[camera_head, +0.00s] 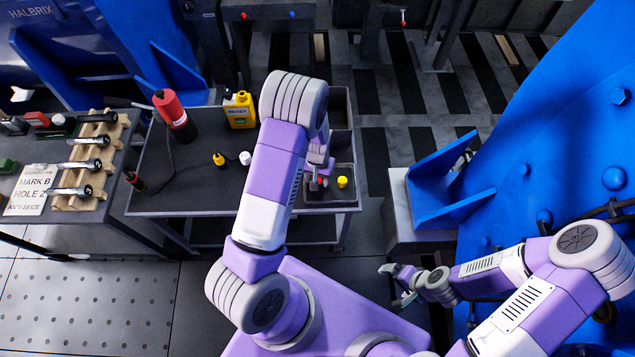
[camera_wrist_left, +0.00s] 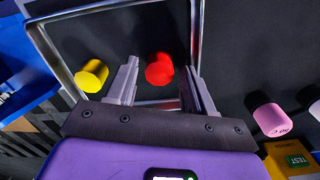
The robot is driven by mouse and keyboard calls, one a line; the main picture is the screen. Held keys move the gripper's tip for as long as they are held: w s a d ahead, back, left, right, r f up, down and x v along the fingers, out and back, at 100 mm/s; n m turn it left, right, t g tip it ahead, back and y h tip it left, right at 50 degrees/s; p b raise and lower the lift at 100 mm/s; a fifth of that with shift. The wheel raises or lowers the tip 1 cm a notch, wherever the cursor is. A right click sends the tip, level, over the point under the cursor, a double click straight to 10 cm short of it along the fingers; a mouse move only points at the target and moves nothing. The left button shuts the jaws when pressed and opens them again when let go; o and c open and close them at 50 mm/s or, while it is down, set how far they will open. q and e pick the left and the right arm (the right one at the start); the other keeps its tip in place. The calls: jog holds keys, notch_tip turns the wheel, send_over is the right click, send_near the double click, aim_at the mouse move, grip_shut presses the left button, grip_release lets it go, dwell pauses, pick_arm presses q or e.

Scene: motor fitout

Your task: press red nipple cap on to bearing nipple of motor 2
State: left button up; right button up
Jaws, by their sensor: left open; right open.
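A red cap (camera_wrist_left: 160,69) stands in a metal-rimmed tray (camera_wrist_left: 66,66). In the left wrist view it sits between the two fingers of my left gripper (camera_wrist_left: 158,90), which are open and apart from it. In the head view my left arm reaches over the cart and the red cap (camera_head: 319,182) shows small below the wrist. A yellow cap (camera_wrist_left: 91,75) stands beside it in the same tray. My right gripper (camera_head: 396,280) is open and empty, low in front of the large blue housing (camera_head: 540,130). I cannot make out a bearing nipple or motor number.

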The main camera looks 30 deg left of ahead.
pick_arm(q)
jog(key=shift+c, duration=0.5)
jog(key=c, duration=0.9)
